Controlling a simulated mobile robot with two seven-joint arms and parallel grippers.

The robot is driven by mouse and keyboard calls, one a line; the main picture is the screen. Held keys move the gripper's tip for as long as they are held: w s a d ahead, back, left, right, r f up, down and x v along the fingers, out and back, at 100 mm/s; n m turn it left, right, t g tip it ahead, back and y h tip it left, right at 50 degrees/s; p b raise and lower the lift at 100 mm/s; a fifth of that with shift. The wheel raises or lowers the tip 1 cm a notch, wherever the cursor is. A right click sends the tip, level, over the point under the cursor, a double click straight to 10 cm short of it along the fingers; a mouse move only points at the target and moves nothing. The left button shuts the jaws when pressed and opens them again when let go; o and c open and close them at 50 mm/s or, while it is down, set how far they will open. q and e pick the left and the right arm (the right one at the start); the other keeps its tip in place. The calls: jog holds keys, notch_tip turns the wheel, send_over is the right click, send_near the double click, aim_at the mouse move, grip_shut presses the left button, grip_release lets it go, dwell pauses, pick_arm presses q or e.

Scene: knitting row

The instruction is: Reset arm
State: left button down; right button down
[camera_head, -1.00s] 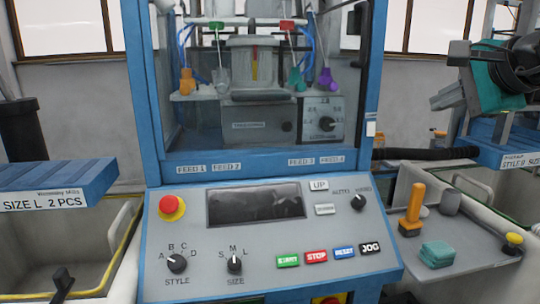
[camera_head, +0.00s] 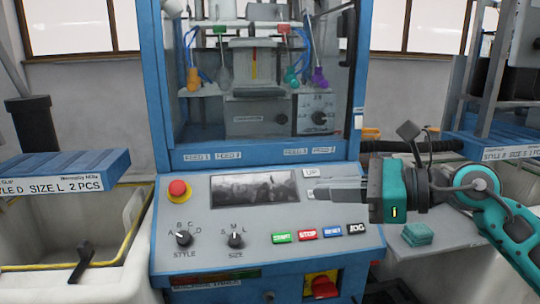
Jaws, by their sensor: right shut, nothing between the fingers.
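My right gripper (camera_head: 322,192) reaches in from the right over the upper right of the machine's control panel (camera_head: 210,262). Its fingers are shut with nothing between them, and they point left. It hides the area of the upper right knobs and part of the button below UP. The dark display (camera_head: 255,189) is just left of the fingertips. The START (camera_head: 282,237), STOP (camera_head: 307,234), RESET (camera_head: 332,231) and JOG (camera_head: 357,229) buttons lie below the gripper. My left gripper is out of view.
A red emergency knob (camera_head: 178,189) and the STYLE (camera_head: 184,239) and SIZE (camera_head: 236,240) dials are on the panel's left. A pale bin (camera_head: 60,272) stands left under a blue shelf (camera_head: 70,171). A teal block (camera_head: 417,234) lies on the right side table. The blue-framed glass cabinet rises behind.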

jog(key=s+d+f+n+t+h, duration=0.2)
jog(key=s+f+n+t+h, duration=0.1)
jog(key=f+n, duration=0.7)
jog(key=s+d+f+n+t+h, duration=0.2)
jog(key=d+f+n+t+h, duration=0.15)
jog(key=f+n, duration=0.6)
jog(key=s+d+f+n+t+h, duration=0.2)
jog(key=s+f+n+t+h, duration=0.15)
jog(key=f+n, duration=0.6)
jog(key=s+f+m+g+h, duration=0.2)
jog(key=s+f+m+g, duration=0.3)
jog(key=s+f, duration=0.5)
jog(key=shift+d+f+m+h+p, duration=0.2)
jog(key=shift+f+m+h+p, duration=0.1)
jog(key=shift+f+m+p, duration=0.25)
